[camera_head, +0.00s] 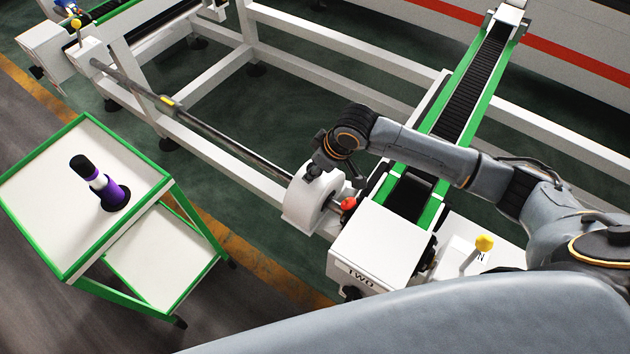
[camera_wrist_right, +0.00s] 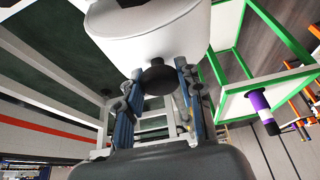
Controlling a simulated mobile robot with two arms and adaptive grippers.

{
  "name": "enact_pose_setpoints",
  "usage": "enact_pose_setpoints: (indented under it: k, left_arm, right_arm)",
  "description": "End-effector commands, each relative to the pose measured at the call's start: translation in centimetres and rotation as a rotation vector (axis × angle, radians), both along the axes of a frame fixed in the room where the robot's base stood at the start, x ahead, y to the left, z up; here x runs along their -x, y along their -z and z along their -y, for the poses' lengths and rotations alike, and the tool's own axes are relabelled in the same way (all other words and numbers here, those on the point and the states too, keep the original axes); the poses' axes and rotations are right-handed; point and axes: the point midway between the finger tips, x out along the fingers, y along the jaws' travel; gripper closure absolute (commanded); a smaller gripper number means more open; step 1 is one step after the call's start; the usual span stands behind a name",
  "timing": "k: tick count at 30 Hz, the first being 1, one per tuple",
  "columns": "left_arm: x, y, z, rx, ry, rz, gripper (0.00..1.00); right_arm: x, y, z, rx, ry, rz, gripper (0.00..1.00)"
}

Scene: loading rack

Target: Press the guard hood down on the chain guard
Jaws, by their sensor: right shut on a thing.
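The guard hood (camera_head: 303,203) is a white rounded cover at the end of the long shaft, left of the white end box. In the right wrist view the hood (camera_wrist_right: 150,38) fills the top, with its black knob (camera_wrist_right: 158,78) between the fingers. My right gripper (camera_head: 325,160) is at the top of the hood, shut on this knob; the gripper (camera_wrist_right: 158,85) also shows in the wrist view. I cannot tell how closely the hood sits on the chain guard, which is not clearly distinguishable. My left gripper is not in view.
A red ball knob (camera_head: 348,204) is just right of the hood. A yellow-topped lever (camera_head: 484,243) stands on the right. The metal shaft (camera_head: 215,134) runs to the upper left.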

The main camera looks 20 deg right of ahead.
Motion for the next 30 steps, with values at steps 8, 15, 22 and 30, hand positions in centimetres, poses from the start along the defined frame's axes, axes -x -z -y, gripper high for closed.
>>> enact_pose_setpoints:
  k: [8, 15, 22, 30]
  left_arm:
    - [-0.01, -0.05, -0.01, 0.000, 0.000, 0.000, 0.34]
    - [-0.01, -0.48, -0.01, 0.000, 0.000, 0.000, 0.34]
    - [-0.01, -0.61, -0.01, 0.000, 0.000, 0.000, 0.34]
    - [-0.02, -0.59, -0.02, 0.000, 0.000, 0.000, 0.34]
  right_arm:
    - [-0.07, -0.13, -0.04, -0.002, 0.000, 0.002, 1.00]
    - [-0.03, -0.11, -0.02, -0.001, 0.000, 0.002, 1.00]
    - [-0.04, 0.01, -0.01, -0.001, 0.000, 0.003, 1.00]
    - [-0.03, 0.03, 0.00, -0.001, 0.000, 0.002, 0.37]
